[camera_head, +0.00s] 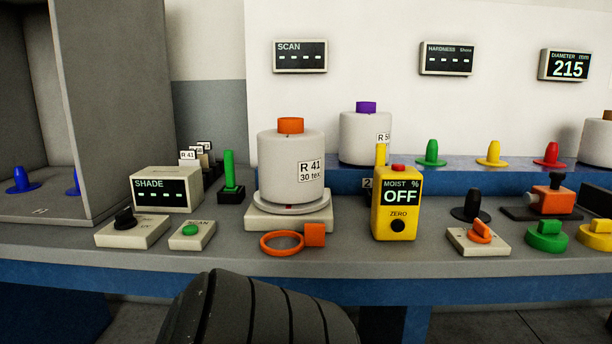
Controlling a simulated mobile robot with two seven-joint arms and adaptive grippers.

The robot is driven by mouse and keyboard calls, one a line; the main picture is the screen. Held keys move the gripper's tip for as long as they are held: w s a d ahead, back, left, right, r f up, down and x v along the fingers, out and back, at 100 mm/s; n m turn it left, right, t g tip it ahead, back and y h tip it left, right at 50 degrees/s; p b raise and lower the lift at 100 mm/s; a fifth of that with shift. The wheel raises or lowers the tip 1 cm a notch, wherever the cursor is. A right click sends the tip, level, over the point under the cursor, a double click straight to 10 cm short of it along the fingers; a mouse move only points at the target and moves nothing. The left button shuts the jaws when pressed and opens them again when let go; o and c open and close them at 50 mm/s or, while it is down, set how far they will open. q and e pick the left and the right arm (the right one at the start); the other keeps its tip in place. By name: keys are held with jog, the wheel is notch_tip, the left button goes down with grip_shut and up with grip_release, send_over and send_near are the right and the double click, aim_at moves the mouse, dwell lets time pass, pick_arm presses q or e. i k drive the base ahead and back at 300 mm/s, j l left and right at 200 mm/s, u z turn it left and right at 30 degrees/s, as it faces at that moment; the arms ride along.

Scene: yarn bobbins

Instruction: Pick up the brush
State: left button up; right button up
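A green upright handle (229,170) on a small black block (231,194) stands on the grey bench, between the SHADE display box and the large bobbin. It looks like the brush, but I cannot see bristles clearly. It stands upright with nothing touching it. Neither of my grippers shows in the head view. A dark ribbed rounded shape, apparently part of my arm, fills the bottom centre below the bench edge.
The SHADE box (166,189) is left of the handle, and a SCAN button box (192,235) is in front. A white bobbin (291,168) on a pale stand is to the right.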

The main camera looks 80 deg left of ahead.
aim_at(231, 186)
jog(key=u, duration=2.95)
